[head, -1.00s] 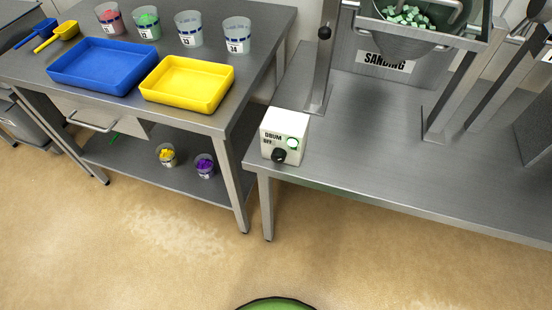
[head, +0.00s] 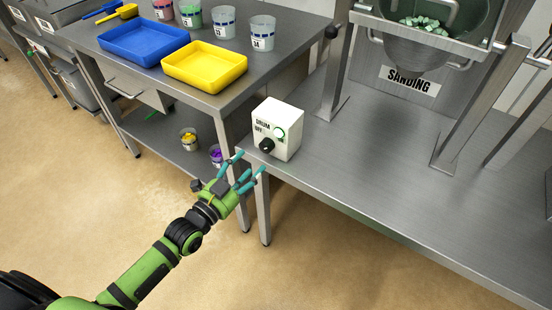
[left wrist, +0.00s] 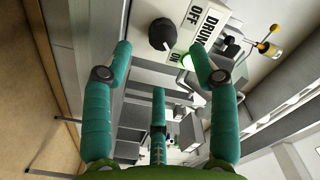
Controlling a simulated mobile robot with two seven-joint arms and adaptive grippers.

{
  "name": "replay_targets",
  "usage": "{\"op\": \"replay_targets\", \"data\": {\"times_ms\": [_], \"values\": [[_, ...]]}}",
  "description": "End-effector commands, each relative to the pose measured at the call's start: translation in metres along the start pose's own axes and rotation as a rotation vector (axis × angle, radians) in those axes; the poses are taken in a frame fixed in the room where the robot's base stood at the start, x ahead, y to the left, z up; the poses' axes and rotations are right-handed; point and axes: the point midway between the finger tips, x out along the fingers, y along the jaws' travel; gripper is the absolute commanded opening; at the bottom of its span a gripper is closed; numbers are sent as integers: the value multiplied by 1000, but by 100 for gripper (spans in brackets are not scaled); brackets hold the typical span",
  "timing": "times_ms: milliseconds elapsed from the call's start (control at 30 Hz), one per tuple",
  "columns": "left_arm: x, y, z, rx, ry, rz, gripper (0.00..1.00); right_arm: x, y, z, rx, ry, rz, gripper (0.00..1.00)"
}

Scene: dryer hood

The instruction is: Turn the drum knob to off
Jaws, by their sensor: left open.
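The drum knob (head: 266,146) is a black round knob on the front of a white control box (head: 286,124) marked DRUM and OFF, at the left front corner of the steel sanding table. A round light on the box glows green. In the left wrist view the knob (left wrist: 163,34) is at the top, with the labels OFF and ON beside it. My left gripper (head: 246,168) is open and empty, just in front of and below the box, with its teal fingers apart from the knob. In the left wrist view its fingertips (left wrist: 160,48) spread on either side, short of the knob.
The sanding table (head: 420,200) runs right, with metal uprights and a SANDING sign. A steel table at left holds a blue tray (head: 145,42), a yellow tray (head: 205,66) and several cups. Open floor (head: 330,265) lies in front.

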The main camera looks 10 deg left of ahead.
Motion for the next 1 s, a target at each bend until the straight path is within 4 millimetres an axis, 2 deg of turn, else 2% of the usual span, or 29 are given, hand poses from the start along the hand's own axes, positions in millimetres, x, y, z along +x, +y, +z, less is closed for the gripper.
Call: {"op": "replay_targets", "data": {"times_ms": [300, 433, 600, 833, 867, 900, 967, 1000], "values": [[44, -3, -3, 3, 7, -5, 59, -1, -20, -5, 0, 7, -25, 0], [60, -2, -3, 2, 6, -4, 59, -1, -20, -5, -1, 8, -25, 0], [69, -2, -3, 2, 5, -3, 59, -1, -14, -4, -3, 7, -19, 0], [70, -1, -2, 2, 4, -2, 59, -1, -9, -4, 1, 6, -11, 0], [70, -1, -2, 2, 4, -2, 51, -1, -8, -4, 1, 6, -11, 0], [70, -1, -2, 2, 4, -2, 35, -1, -8, -4, 2, 6, -11, 0], [69, -1, -2, 2, 4, -2, 11, -1, -8, -4, 2, 6, -10, 0], [69, -2, -2, 2, 4, -2, 4, -1, -8, -4, 2, 6, -10, 0]]}}
